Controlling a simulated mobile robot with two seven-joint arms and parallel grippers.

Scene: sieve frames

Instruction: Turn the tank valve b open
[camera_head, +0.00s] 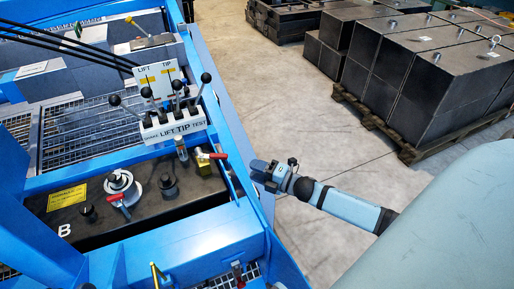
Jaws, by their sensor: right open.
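A dark tank top (140,212) carries a white letter B and a yellow label, set in the blue frame. At its far right corner is a brass valve (203,168) with a red handle (213,156) pointing right. A second red handle (116,197) lies beside a round white filler fitting (123,187) on the same tank. Which of the two is tank valve b, I cannot tell for sure. My right gripper (260,171) is open and empty, just right of the blue frame's edge, apart from the brass valve. My left gripper is out of view.
A lever block (173,128) marked LIFT, TIP and TEST, with several black-knobbed levers, stands behind the brass valve. The blue frame rail (225,130) lies between my gripper and the tank. Dark blocks on a pallet (410,152) stand at the right. Open floor lies between.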

